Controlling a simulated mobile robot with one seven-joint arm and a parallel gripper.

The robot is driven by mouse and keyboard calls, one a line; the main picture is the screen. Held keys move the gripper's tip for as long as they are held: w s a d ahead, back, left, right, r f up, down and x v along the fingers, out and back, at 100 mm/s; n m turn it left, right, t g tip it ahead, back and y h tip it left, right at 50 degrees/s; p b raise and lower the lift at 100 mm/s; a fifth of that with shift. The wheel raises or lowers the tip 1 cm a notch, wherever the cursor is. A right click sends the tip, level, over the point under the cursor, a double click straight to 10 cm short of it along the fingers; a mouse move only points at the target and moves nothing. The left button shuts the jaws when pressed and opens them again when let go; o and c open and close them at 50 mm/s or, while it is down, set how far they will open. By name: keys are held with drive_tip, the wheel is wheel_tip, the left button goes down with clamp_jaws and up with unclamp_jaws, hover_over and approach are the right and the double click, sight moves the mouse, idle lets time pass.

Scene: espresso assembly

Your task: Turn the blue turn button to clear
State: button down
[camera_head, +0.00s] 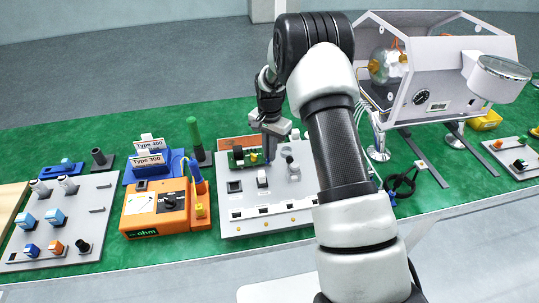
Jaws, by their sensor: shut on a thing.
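My gripper (271,148) reaches down over the back of the middle grey panel (236,217). It is shut on a small blue part (268,157), which I take to be the blue turn button. The fingers hide most of it, so its turned position cannot be read. It sits beside a green circuit board (246,157) on the same panel.
An orange ohm meter box (155,208) stands left of the panel. A grey board with blue and orange blocks (62,225) lies farther left. A large grey machine (440,70) stands at the right. A black cable (402,184) lies right of my arm.

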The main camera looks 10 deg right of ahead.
drive_tip(key=n+b, duration=0.1)
drive_tip(key=n, duration=0.3)
drive_tip(key=shift+d+n, duration=0.1)
drive_tip(key=shift+n, duration=0.2)
drive_tip(key=n+b, duration=0.1)
drive_tip(key=n, duration=0.3)
drive_tip(key=shift+n, duration=0.3)
drive_tip(key=c, duration=1.9)
unclamp_jaws()
drive_tip(key=shift+o, duration=0.2)
wheel_tip(320, 180, up, 18)
drive_tip(key=shift+f+p, duration=0.25)
drive_tip(key=shift+p, duration=0.2)
drive_tip(key=shift+r, duration=0.1)
